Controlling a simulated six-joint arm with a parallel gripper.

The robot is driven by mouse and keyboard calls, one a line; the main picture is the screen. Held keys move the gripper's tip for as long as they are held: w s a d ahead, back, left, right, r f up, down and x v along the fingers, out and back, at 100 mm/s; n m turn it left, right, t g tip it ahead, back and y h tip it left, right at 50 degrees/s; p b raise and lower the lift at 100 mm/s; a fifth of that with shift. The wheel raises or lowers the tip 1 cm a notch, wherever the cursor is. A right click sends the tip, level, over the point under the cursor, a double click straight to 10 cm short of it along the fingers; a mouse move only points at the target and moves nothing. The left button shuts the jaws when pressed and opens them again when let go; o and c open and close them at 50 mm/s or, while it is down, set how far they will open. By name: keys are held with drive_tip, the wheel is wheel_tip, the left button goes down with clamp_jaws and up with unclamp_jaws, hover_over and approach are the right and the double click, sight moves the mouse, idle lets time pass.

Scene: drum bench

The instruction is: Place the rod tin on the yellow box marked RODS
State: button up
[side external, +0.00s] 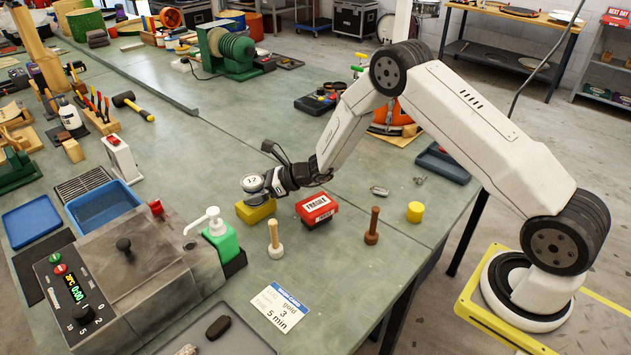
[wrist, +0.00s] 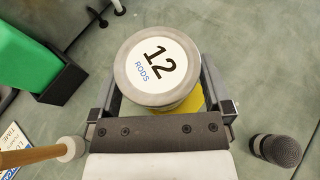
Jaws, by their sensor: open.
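The rod tin (side external: 252,184) is a round silver tin with a white lid marked 12; the wrist view shows its lid (wrist: 157,65) reading "12 RODS". It appears to sit upright on the yellow box (side external: 257,212), whose marking I cannot read. A strip of the yellow box (wrist: 192,103) shows under the tin in the wrist view. My gripper (side external: 264,183) is at the tin, with one finger on each side of it in the wrist view (wrist: 160,82). The jaws are open; any slight contact with the tin is hard to tell.
A red box marked FRAGILE (side external: 317,209) stands just right of the yellow box. A green pump bottle (side external: 219,238), a wooden-handled mallet (side external: 275,240) and a brown peg (side external: 372,227) stand nearby. A yellow cylinder (side external: 415,212) is farther right.

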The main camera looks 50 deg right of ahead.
drive_tip(key=v, duration=1.2)
drive_tip(key=shift+a+f, duration=0.1)
idle(0.4)
drive_tip(key=s+a+r+n+g+h, duration=0.1)
drive_tip(key=s+a+n+g, duration=0.25)
drive_tip(key=s+n, duration=0.25)
drive_tip(key=s+a+r+n+g, duration=0.1)
drive_tip(key=s+a+n+g, duration=0.25)
drive_tip(key=s+n, duration=0.3)
drive_tip(key=s+d+r+n+h, duration=0.2)
drive_tip(key=s+n+h, duration=0.1)
drive_tip(key=s+n, duration=0.2)
drive_tip(key=s+d+r+n+h, duration=0.2)
drive_tip(key=s+n+h, duration=0.2)
drive_tip(key=n, duration=0.6)
drive_tip(key=shift+s+r+g+h, duration=0.3)
drive_tip(key=shift+s+r, duration=0.05)
drive_tip(key=shift+s, duration=0.45)
